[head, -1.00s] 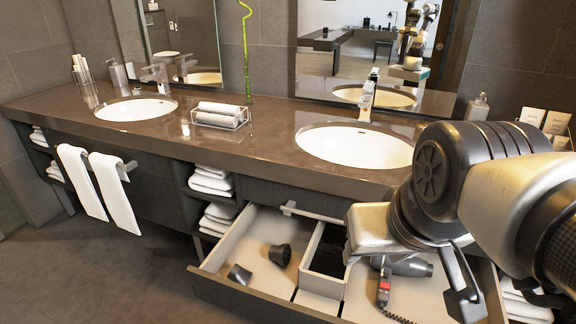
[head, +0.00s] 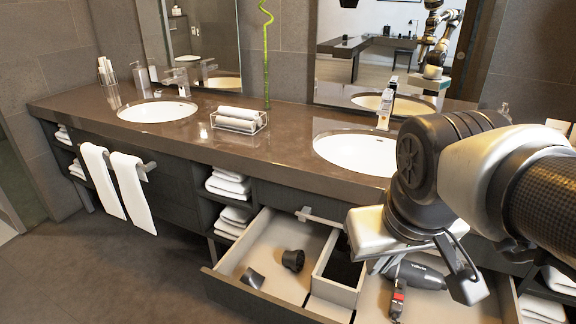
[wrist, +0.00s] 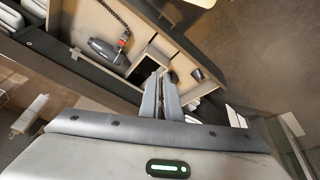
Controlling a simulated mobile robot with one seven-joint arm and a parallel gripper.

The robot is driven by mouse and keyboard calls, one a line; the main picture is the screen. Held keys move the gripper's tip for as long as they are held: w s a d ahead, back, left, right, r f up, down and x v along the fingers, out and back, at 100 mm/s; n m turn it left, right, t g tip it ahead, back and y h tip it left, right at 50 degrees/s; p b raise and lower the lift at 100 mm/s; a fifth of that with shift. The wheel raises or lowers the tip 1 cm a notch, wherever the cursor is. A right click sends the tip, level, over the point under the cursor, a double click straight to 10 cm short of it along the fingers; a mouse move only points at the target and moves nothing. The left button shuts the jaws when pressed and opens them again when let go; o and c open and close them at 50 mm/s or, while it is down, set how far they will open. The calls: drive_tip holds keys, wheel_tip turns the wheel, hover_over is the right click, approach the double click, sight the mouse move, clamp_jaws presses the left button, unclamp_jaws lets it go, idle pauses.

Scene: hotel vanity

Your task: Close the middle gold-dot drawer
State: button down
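The open drawer (head: 262,302) is pulled out below the right sink. It also shows in the wrist view (wrist: 181,41). I see no gold dot on it. My gripper (head: 382,264) is above the drawer's right half in the head view, apart from the front panel as far as I can tell. In the wrist view its fingers (wrist: 162,76) lie close together with nothing between them. My arm hides the drawer's right part.
A closed upper front with a pale bar handle (head: 320,218) is above the open drawer. The brown counter (head: 270,150) overhangs it. Shelves of white towels (head: 228,184) stand to its left, and towels hang on a bar (head: 130,188). The floor (head: 130,270) at front left is clear.

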sight(243, 291)
drive_tip(key=w+a+f+n+g+h+b, duration=0.1)
drive_tip(key=w+a+f+n+h, duration=0.35)
drive_tip(key=a+f+n, duration=0.3)
drive_tip(key=w+a+f+n+g+h, duration=0.1)
drive_tip(key=w+a+f+n+h, duration=0.3)
drive_tip(key=w+a+f+n, duration=0.3)
drive_tip(key=s+a+f+n+t+y, duration=0.1)
drive_tip(key=s+a+f+n+t, duration=0.2)
drive_tip(key=a+f+n+t, duration=0.65)
drive_tip(key=s+a+f+n+t+y, duration=0.1)
drive_tip(key=s+a+f+n+t, duration=0.35)
drive_tip(key=a+f, duration=0.75)
drive_tip(key=shift+n+h, duration=0.25)
drive_tip(key=shift+n, duration=0.4)
drive_tip(key=x, duration=0.5)
drive_tip(key=d+f+b+x, duration=0.1)
drive_tip(key=x, duration=0.4)
drive_tip(key=b+x, duration=0.1)
drive_tip(key=x, duration=0.4)
drive_tip(key=shift+d+f, duration=0.35)
drive_tip(key=shift+f, duration=0.05)
drive_tip(key=shift+w, duration=0.15)
